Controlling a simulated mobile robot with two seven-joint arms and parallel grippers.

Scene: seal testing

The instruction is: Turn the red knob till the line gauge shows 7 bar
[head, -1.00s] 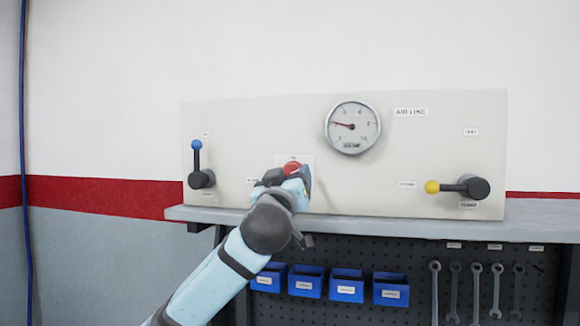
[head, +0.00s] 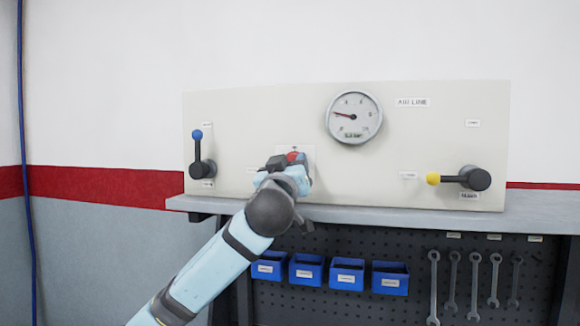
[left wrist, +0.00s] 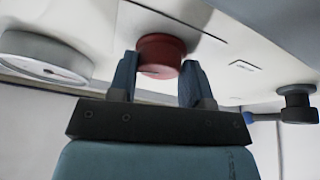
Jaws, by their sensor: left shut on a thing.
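The red knob (head: 293,156) is on the pale panel, partly hidden behind my left gripper (head: 286,164) in the head view. In the left wrist view the red knob (left wrist: 161,54) sits between the two fingers of my left gripper (left wrist: 158,72), which is shut on it. The round line gauge (head: 354,117) is up and to the right of the knob. Its needle points left and slightly up, on the lower part of the scale; the exact reading is too small to tell. My right gripper is not in view.
A blue-tipped lever (head: 198,150) stands upright left of the knob. A yellow-tipped lever (head: 458,178) lies level at the right of the panel. A grey shelf (head: 400,216) runs below, over several blue bins (head: 346,274) and hanging wrenches (head: 474,286).

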